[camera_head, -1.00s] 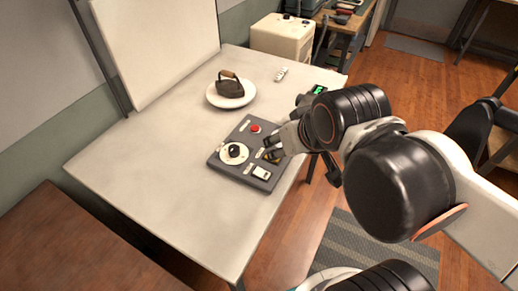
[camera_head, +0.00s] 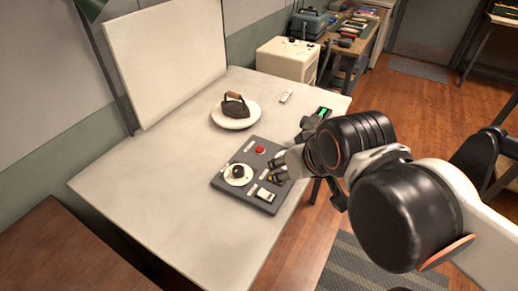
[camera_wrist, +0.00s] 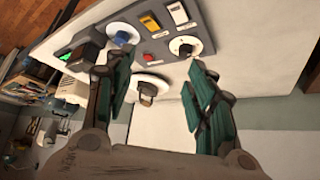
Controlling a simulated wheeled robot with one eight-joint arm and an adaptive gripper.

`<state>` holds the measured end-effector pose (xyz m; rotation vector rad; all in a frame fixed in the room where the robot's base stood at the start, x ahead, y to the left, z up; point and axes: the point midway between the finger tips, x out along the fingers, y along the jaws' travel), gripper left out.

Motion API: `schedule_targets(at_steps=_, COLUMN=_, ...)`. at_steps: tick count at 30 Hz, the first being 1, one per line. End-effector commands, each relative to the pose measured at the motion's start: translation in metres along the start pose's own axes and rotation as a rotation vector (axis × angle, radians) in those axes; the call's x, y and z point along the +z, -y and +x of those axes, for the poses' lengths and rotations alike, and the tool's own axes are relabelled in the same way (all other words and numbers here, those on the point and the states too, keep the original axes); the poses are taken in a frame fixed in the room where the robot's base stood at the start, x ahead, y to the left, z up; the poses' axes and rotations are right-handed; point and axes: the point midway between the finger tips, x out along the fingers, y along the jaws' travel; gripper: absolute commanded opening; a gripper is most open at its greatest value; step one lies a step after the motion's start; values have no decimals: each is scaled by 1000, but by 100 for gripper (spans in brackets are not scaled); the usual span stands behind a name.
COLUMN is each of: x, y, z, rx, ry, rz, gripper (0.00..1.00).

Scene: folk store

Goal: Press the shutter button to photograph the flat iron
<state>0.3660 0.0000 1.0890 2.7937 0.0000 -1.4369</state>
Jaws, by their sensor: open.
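The dark flat iron (camera_head: 235,107) with a brown handle stands on a round white plate (camera_head: 229,122) on the table; it also shows in the wrist view (camera_wrist: 147,98). The grey control panel (camera_head: 222,184) lies nearer, with a red button (camera_head: 260,150), a black knob on a white dial (camera_head: 238,172) and a white switch (camera_head: 266,195). The wrist view also shows a blue knob (camera_wrist: 122,36) and a yellow button (camera_wrist: 150,22). My gripper (camera_head: 276,170) is open above the panel's right side and partly hides it. No contact can be made out.
A dark device with a green screen (camera_head: 323,112) stands on a tripod at the table's right edge. A small white object (camera_head: 286,96) lies behind the plate. A white backboard (camera_head: 155,60) stands at the left. The table's front left is clear.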

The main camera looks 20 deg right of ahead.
Motion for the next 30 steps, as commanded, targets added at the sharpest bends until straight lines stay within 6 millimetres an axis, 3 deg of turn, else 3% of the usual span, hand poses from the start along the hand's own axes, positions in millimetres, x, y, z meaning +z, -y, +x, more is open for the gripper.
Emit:
schedule_targets(at_steps=2, x=0, y=0, z=0, rx=0, ry=0, rz=0, gripper=50)
schedule_targets(at_steps=9, x=0, y=0, z=0, rx=0, ry=0, rz=0, gripper=0)
schedule_targets(at_steps=30, x=0, y=0, z=0, rx=0, ry=0, rz=0, gripper=0)
